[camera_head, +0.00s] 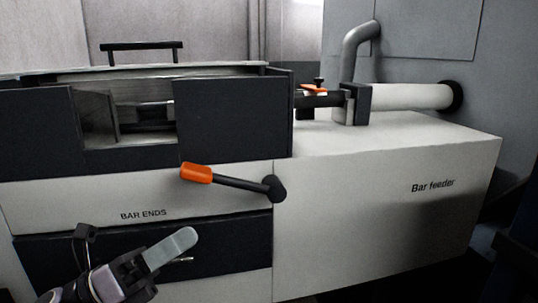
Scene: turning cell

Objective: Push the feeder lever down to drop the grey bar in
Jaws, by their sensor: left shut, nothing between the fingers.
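The feeder lever (238,183) is a black rod with an orange grip (196,173) at its left end. It pivots on a dark hub at the left edge of the white bar feeder (400,215). The rod points left and slightly up. My left gripper (178,246) is shut and empty, below and a little left of the orange grip, apart from it. A grey bar is not clearly seen; a dark recess (147,112) behind the front panels holds metal parts I cannot tell apart. My right gripper is not in view.
A cabinet front lettered BAR ENDS (143,215) stands behind my left gripper. A black handle (142,46) tops the machine. An orange-topped clamp (314,89) and a white tube (410,96) sit on the feeder. The space before the lever is clear.

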